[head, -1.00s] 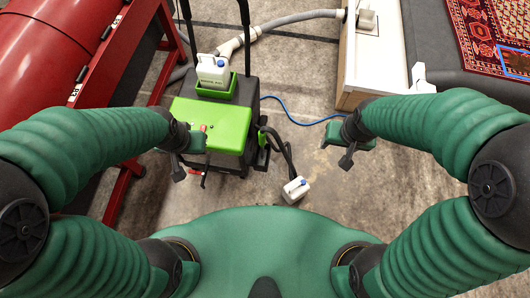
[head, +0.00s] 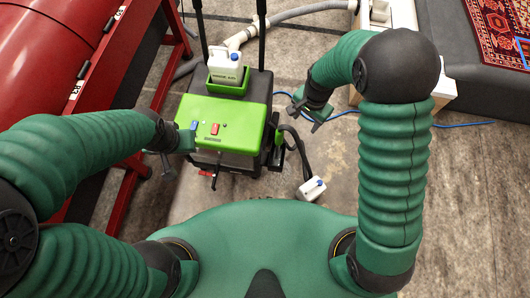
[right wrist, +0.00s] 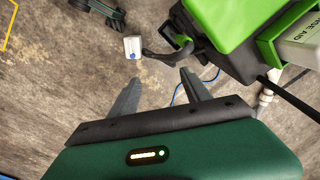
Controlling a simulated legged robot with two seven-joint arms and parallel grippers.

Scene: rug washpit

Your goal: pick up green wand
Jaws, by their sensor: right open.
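I cannot clearly make out the green wand. A small green piece (right wrist: 182,40) by black fittings on the side of the green and black machine (head: 222,120) may be part of it. My right gripper (head: 310,122) is open and empty, in the air right of the machine. Its two spread fingers (right wrist: 160,92) show in the right wrist view with floor between them. My left gripper (head: 163,162) hangs at the machine's front left; its jaws are too small and dark to read.
A white jug (head: 225,66) sits on the machine, and a white container (head: 312,188) with a blue cap stands by the black hose (head: 298,150). A red drum machine (head: 70,60) stands left. A blue cable (head: 462,125) crosses the floor at right.

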